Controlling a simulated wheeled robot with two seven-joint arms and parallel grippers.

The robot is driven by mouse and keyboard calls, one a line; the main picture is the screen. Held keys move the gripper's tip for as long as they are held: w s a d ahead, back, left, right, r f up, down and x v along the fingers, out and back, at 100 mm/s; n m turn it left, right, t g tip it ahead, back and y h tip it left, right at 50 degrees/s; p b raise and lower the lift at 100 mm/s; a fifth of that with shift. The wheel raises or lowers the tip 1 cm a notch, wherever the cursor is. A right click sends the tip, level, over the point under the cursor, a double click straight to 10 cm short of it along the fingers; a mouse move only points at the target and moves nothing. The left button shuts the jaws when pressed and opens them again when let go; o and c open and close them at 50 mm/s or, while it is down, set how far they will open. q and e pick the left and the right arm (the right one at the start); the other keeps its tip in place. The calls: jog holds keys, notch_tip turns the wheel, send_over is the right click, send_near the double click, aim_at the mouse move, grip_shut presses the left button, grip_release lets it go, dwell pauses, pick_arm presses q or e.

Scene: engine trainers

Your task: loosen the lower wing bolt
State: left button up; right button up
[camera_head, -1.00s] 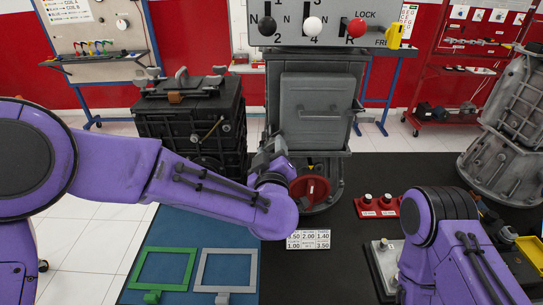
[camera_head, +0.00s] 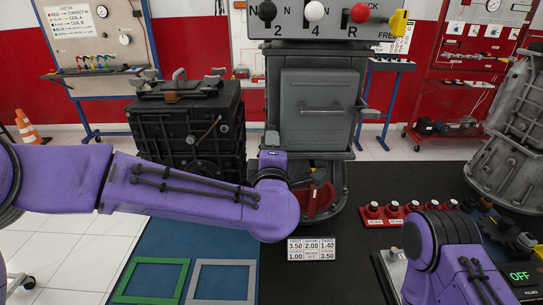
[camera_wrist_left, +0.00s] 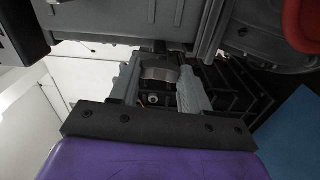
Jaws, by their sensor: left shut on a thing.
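The grey gearbox-like housing (camera_head: 318,100) stands at the centre in the head view. My left gripper (camera_head: 272,140) is at its lower left side, with my purple wrist below. In the left wrist view the left gripper (camera_wrist_left: 158,70) is shut on a small grey-brown piece (camera_wrist_left: 159,74) between its two grey fingers. This piece appears to be the lower wing bolt; the fingers hide most of it and its turn angle cannot be told. My right forearm shows at the lower right of the head view; its gripper is not in view.
A black engine block (camera_head: 188,125) stands close to the left of the housing. A red disc (camera_head: 318,201) sits at the housing's foot, partly behind my left wrist. Red knobs (camera_head: 385,214), a number card (camera_head: 312,249) and green (camera_head: 150,281) and grey frames (camera_head: 222,282) lie in front.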

pick_arm(q)
jog(key=shift+n, duration=0.5)
jog(key=o, duration=1.1)
jog(key=shift+c, duration=0.2)
jog(key=s+b, duration=0.2)
jog(key=s, duration=0.8)
jog(key=shift+s, duration=0.3)
